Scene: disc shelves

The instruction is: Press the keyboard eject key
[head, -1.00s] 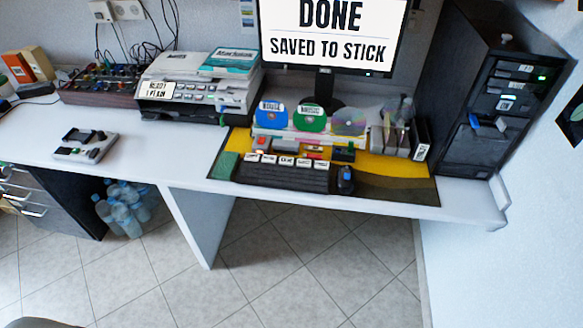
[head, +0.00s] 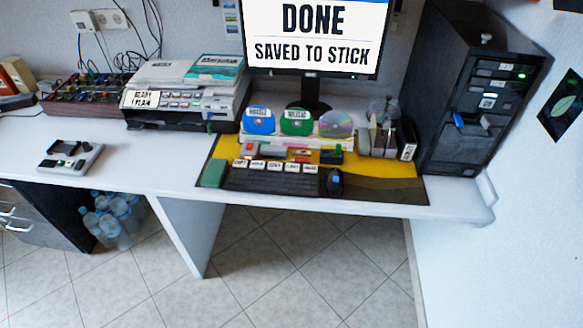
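The black keyboard (head: 272,181) lies on a yellow and dark mat near the front edge of the desk. Several white labelled keys (head: 275,166) stand along its back edge. Their lettering is too small to read surely, so I cannot tell which is the eject key. The monitor (head: 312,38) behind reads "DONE SAVED TO STICK". A black computer tower (head: 480,100) with a green light and a blue stick (head: 458,119) in its front stands at the right. Neither of my grippers is in view.
A dark mouse (head: 335,182) lies right of the keyboard. Discs in a stand (head: 297,122), a printer (head: 185,100) and a small grey device (head: 70,158) are on the desk (head: 150,165). Bottles (head: 112,215) stand under it. The tiled floor in front is clear.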

